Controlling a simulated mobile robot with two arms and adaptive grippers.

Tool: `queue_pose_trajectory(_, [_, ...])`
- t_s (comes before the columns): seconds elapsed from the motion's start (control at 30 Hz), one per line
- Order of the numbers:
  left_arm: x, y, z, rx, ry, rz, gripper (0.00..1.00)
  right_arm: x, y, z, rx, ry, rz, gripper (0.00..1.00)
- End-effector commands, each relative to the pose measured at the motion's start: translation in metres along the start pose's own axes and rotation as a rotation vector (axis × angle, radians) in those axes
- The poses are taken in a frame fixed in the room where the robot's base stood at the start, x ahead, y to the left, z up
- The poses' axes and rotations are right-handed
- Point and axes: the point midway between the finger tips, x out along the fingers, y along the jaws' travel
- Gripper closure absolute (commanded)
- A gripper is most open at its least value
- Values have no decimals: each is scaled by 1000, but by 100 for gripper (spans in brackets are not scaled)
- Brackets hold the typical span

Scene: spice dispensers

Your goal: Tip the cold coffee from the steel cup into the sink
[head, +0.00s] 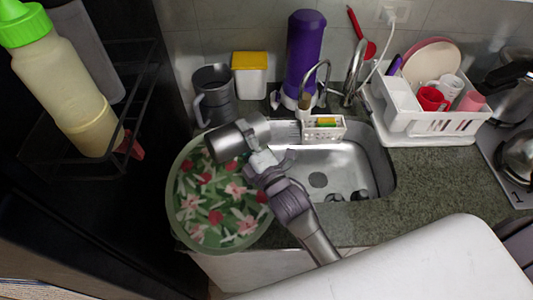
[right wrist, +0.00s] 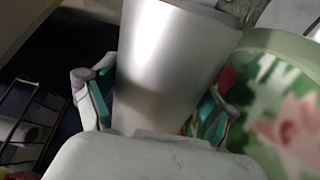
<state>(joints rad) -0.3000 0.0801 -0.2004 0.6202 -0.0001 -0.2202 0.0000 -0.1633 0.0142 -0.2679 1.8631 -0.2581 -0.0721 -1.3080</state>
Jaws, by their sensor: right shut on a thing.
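My right gripper (head: 262,160) is shut on the steel cup (head: 228,143), holding it tilted well over, between the sink's left edge and the round flowered tray. In the right wrist view the cup (right wrist: 170,65) fills the middle, with the fingers of the gripper (right wrist: 155,105) on either side of it. The cup's inside and any coffee cannot be made out. The steel sink (head: 345,165) lies right of the gripper, its basin partly hidden by my right arm. My left gripper is not in view.
The round flowered tray (head: 190,232) stands left of the sink. A dark grey jug (head: 214,100), a yellow-lidded container (head: 250,78) and a purple bottle (head: 305,50) stand behind. A faucet (head: 322,75) and sponge holder (head: 335,132) are at the sink's back. A white dish rack (head: 430,125) is at right.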

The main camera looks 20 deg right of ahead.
Motion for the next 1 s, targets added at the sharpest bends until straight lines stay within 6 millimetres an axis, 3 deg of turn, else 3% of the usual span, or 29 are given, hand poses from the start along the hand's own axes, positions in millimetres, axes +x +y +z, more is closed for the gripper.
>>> queue_pose_trajectory(0.63, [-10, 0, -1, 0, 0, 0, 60, 0, 7, 4, 88, -5, 1, 64])
queue_pose_trajectory(0.67, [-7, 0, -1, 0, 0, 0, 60, 0, 4, 3, 79, -4, 1, 64])
queue_pose_trajectory(0.73, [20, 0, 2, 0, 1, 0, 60, -1, -16, -3, -57, 6, 3, 64])
queue_pose_trajectory(0.8, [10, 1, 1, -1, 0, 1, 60, 0, 1, -8, -198, 14, 5, 64])
queue_pose_trajectory(1.0, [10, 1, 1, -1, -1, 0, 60, 0, 2, -12, -240, 17, 3, 64])
